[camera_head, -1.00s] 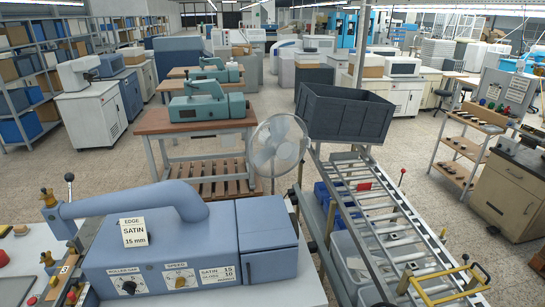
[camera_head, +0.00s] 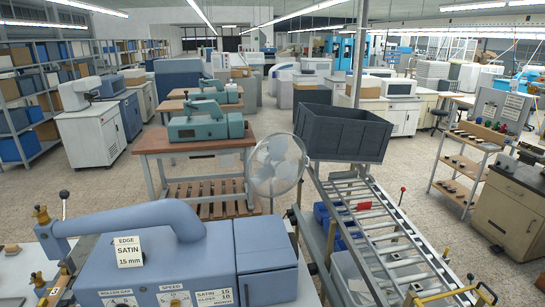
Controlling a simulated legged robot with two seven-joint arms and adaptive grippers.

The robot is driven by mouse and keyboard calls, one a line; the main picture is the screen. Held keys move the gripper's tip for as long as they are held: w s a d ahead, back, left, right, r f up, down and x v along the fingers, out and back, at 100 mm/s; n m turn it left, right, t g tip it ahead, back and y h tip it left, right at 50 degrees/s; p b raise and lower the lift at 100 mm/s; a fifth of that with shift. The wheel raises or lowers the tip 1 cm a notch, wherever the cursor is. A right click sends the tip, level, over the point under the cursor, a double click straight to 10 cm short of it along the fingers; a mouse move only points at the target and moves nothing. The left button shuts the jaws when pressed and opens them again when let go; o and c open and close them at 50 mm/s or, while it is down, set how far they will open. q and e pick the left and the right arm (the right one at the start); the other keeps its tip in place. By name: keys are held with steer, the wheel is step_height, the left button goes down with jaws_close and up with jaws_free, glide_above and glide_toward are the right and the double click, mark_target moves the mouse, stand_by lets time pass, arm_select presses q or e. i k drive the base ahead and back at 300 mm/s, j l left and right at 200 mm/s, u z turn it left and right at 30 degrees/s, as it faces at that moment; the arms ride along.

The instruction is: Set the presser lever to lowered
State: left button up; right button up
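A blue foil stamping machine (camera_head: 190,262) fills the lower left of the head view, cut off by the bottom edge. It carries a sign reading "EDGE SATIN 15 mm" (camera_head: 128,252) and dials marked roller gap and speed. At its left end a thin lever with a dark knob (camera_head: 64,196) stands roughly upright behind brass-coloured fittings (camera_head: 41,215). I cannot tell for certain whether this is the presser lever. Neither of my grippers is in view.
A roller conveyor (camera_head: 378,232) with a dark grey crate (camera_head: 342,132) at its far end stands to the right. A fan (camera_head: 276,165) stands between it and a wooden table (camera_head: 195,142) with green machines. Open floor lies right of the conveyor.

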mark_target(64, 194)
steer(key=u, duration=1.55)
steer(key=i+j+z, duration=0.1)
steer(key=j, duration=0.35)
steer(key=i+j+z, duration=0.15)
steer(key=j, duration=0.35)
steer(key=i+j+z, duration=0.1)
steer(key=j, duration=0.4)
steer(key=i+j+z, duration=0.1)
steer(key=j, duration=0.4)
steer(key=i+j+z, duration=0.1)
steer(key=j, duration=0.4)
steer(key=i, duration=0.1)
